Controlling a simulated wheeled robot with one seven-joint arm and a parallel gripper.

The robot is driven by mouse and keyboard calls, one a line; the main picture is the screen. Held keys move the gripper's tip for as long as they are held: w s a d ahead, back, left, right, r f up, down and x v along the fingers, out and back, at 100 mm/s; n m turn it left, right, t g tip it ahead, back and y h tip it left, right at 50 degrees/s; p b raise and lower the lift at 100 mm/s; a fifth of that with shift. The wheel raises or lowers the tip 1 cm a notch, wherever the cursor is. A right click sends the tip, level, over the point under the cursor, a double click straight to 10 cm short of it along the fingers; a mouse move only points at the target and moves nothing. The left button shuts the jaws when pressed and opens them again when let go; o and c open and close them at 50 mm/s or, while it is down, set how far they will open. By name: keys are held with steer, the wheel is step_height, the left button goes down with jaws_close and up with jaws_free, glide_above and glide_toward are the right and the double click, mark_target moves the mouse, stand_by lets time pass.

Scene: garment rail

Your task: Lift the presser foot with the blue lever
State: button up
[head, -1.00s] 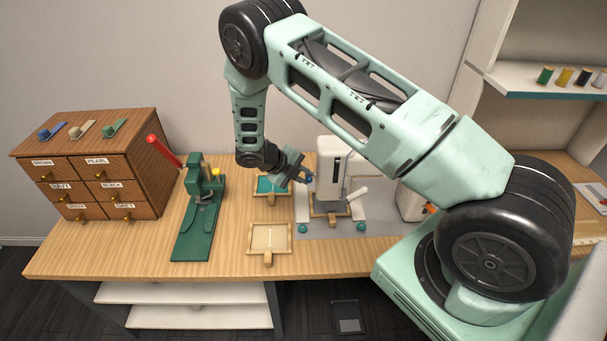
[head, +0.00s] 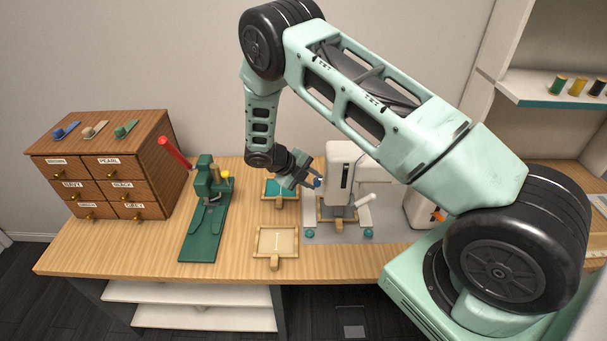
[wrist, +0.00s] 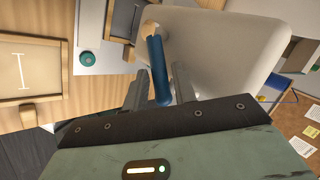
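The white sewing machine (head: 338,172) stands on a grey mat at the right of the bench. Its blue lever (head: 318,183) sticks out on the machine's left side. My gripper (head: 310,174) is at that side, with its fingers spread and pointing toward the lever. In the wrist view the blue lever (wrist: 158,70) lies in the gap between the two fingers of my gripper (wrist: 160,82). The fingers look open around it; contact cannot be told. The presser foot is too small or hidden to make out.
A tray with teal cloth (head: 281,200) and a cream tray (head: 276,257) lie left of the machine. A green press (head: 205,215) with a red handle and a wooden drawer cabinet (head: 100,170) stand further left. A white handle (head: 365,199) sticks out at the machine's right.

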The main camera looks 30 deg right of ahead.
steer(key=b+v, duration=0.5)
steer(key=v, duration=1.2)
steer(key=shift+a+r, duration=0.1)
steer(key=shift+a, duration=0.1)
